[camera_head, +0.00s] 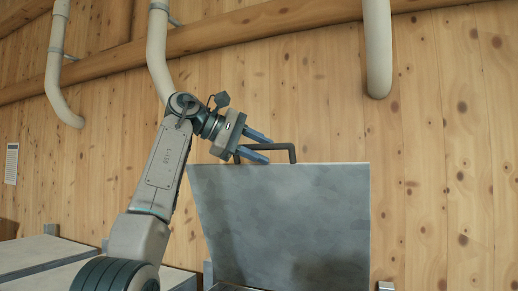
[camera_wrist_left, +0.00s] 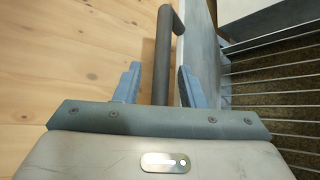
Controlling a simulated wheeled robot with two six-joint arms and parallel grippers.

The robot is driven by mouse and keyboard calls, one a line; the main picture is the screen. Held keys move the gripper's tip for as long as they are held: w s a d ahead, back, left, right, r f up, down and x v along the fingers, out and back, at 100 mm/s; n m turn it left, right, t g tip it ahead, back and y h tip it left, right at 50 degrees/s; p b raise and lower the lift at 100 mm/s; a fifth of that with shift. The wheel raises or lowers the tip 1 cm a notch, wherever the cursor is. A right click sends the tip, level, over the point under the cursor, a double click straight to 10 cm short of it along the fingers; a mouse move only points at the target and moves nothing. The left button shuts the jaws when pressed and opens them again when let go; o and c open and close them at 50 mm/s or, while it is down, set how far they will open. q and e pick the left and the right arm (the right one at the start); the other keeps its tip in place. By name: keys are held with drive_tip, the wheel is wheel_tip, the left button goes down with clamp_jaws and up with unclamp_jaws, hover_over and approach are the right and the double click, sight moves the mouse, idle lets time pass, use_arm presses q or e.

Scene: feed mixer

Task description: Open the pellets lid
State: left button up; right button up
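The pellets lid (camera_head: 285,225) is a grey metal panel standing raised, nearly upright, in the head view. Its dark handle (camera_head: 292,152) sticks up from the top edge. My left gripper (camera_head: 268,150) is at the left part of the handle, with its blue fingers apart. In the left wrist view the handle bar (camera_wrist_left: 163,55) runs between the two open fingers, with a clear gap on the left side and a smaller one on the right. The lid's edge (camera_wrist_left: 200,45) shows to the right of the fingers. My right gripper is not in view.
A wooden plank wall (camera_head: 450,150) stands close behind the lid. Pale pipes (camera_head: 377,50) hang down along it. Other closed grey lids (camera_head: 40,255) lie at lower left. A metal bar grate (camera_wrist_left: 275,70) over brown material shows right of the lid in the wrist view.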

use_arm(q)
drive_tip(key=shift+s+r, duration=0.1)
drive_tip(key=shift+s, duration=0.05)
drive_tip(key=shift+s+a, duration=0.1)
drive_tip(key=shift+a, duration=0.2)
drive_tip(key=b+v, duration=0.3)
drive_tip(key=v, duration=0.7)
drive_tip(key=shift+r, duration=0.1)
